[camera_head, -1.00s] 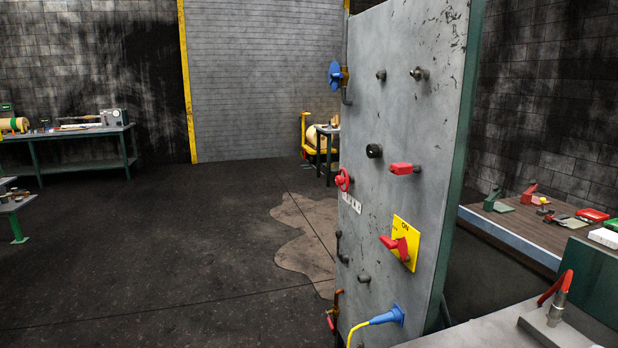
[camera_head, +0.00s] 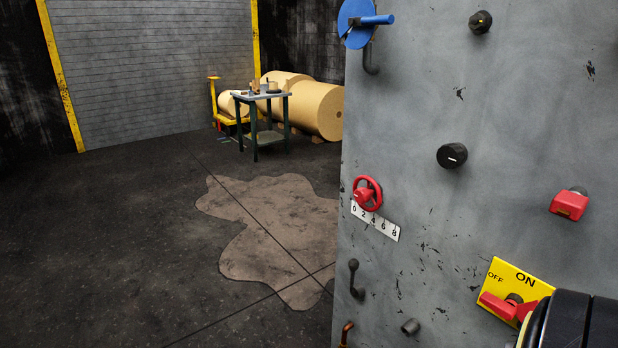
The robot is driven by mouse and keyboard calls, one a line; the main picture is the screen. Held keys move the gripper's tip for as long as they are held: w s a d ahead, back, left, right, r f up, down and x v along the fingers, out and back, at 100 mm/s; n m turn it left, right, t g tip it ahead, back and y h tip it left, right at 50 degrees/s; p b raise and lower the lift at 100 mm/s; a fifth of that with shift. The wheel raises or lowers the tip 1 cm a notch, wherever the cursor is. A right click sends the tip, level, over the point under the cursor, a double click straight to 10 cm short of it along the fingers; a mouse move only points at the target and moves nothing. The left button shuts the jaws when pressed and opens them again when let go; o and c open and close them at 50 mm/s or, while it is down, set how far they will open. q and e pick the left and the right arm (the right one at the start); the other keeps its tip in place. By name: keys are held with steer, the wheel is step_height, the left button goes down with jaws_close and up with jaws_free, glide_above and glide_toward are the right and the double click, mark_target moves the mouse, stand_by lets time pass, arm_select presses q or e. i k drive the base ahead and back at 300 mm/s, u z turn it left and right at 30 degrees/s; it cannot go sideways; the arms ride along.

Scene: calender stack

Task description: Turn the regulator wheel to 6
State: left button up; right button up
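The regulator wheel (camera_head: 367,193) is a small red handwheel near the left edge of the grey panel (camera_head: 440,100). A white scale plate (camera_head: 375,220) with the marks 0, 2, 4, 6, 8 sits just below it. The wheel covers part of the plate's upper edge, and I cannot tell which number it points to. A black rounded part at the bottom right, in front of the yellow switch, appears to be my own arm. Neither gripper's fingers show in the view.
The panel also carries a blue valve wheel (camera_head: 357,22), black knobs (camera_head: 452,156), a red handle (camera_head: 570,204) and a yellow ON/OFF switch (camera_head: 515,285) with a red lever. Left of the panel is open dark floor. A small table (camera_head: 262,96) and tan rolls (camera_head: 316,110) stand behind.

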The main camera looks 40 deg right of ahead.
mark_target(362, 194)
steer(key=i, duration=2.5)
steer(key=z, duration=2.8)
